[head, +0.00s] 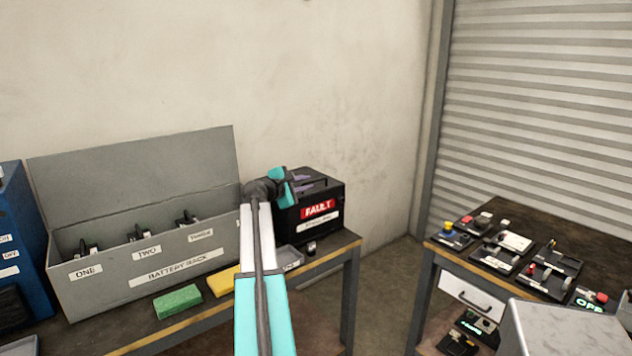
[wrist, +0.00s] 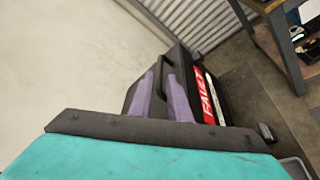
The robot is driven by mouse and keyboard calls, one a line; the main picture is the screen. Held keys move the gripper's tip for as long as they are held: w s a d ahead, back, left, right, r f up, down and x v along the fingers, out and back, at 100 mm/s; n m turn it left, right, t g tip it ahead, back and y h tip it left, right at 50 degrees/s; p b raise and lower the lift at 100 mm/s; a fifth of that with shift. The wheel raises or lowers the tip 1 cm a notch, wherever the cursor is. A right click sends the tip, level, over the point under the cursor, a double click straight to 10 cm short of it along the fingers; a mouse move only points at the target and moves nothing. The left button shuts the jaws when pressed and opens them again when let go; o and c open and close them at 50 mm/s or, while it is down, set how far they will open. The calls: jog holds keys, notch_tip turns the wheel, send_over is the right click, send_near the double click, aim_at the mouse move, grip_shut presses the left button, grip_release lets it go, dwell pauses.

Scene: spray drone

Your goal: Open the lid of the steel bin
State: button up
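A pale grey metal box (head: 562,328) with a flat, closed-looking top is cut off at the lower right of the head view. It looks like the steel bin, though no label shows and its front and any handle are out of frame. My gripper (head: 307,182) is far to its left, over the black FAULT box (head: 318,222). In the wrist view the two purple fingers of my gripper (wrist: 160,77) stand apart, over the FAULT box (wrist: 192,75). I see nothing held, and cannot tell whether the fingers touch the box or its handle.
A grey battery rack (head: 160,262) with a raised lid stands left of the FAULT box. A green sponge (head: 178,301) and a yellow block (head: 222,281) lie in front. A right-hand workbench (head: 590,232) holds several small devices. Open floor (head: 392,275) lies between the benches.

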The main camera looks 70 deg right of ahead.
aim_at(312, 181)
jog(key=shift+p+x, duration=0.35)
jog(key=shift+x, duration=3.05)
grip_shut()
